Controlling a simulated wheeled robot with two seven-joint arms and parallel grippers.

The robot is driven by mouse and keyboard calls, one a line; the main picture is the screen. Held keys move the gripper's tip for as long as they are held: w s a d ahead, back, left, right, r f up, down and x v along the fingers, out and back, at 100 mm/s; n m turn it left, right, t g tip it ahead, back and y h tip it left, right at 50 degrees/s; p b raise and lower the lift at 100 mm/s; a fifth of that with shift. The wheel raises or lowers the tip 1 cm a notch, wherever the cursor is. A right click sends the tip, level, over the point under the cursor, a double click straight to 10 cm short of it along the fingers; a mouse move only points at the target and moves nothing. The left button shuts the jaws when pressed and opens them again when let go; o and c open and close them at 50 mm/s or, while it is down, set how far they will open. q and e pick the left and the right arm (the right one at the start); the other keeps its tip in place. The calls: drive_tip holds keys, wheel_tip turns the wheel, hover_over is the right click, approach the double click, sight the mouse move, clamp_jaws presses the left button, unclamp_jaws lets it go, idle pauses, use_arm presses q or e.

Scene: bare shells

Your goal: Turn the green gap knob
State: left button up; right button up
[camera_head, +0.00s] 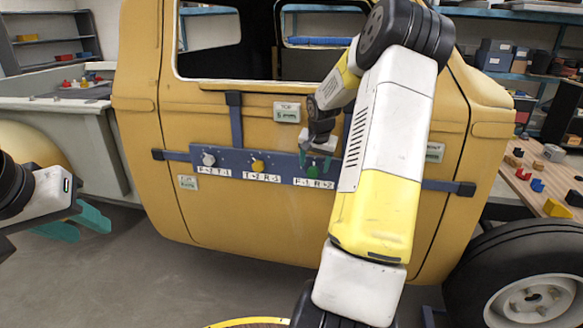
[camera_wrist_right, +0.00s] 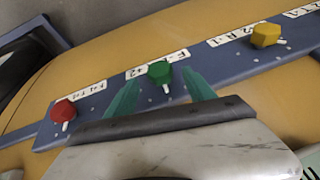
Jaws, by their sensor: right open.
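The green knob (camera_head: 313,172) sits on a blue panel (camera_head: 285,172) fixed to the yellow vehicle door.
A yellow knob (camera_head: 257,166) and a pale grey knob (camera_head: 208,159) share the panel. A red knob (camera_wrist_right: 63,111) shows beyond the green one in the wrist view. A tyre (camera_head: 525,285) and a cluttered bench (camera_head: 540,180) stand at the right.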

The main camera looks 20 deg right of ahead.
sight(309, 169)
drive_tip(key=shift+x, duration=1.85)
drive_tip(key=c, duration=1.4)
drive_tip(key=shift+o, duration=0.2)
drive_tip(key=shift+w+a, duration=0.1)
drive_tip(key=shift+a, duration=0.05)
drive_tip(key=g+h, duration=0.2)
drive_tip(key=shift+w+a+n+h, duration=0.15)
drive_tip(key=shift+a+n+h, duration=0.15)
drive_tip(key=shift+n+h, duration=0.1)
drive_tip(key=shift+w+a+f+n+g+h, duration=0.1)
drive_tip(key=shift+n+g+h, duration=0.15)
drive_tip(key=shift+g+h, duration=0.6)
drive_tip(key=shift+f+n+g+h, duration=0.1)
drive_tip(key=shift+n+g+h, duration=0.15)
drive_tip(key=shift+g+h, duration=0.6)
drive_tip(key=shift+h, duration=0.4)
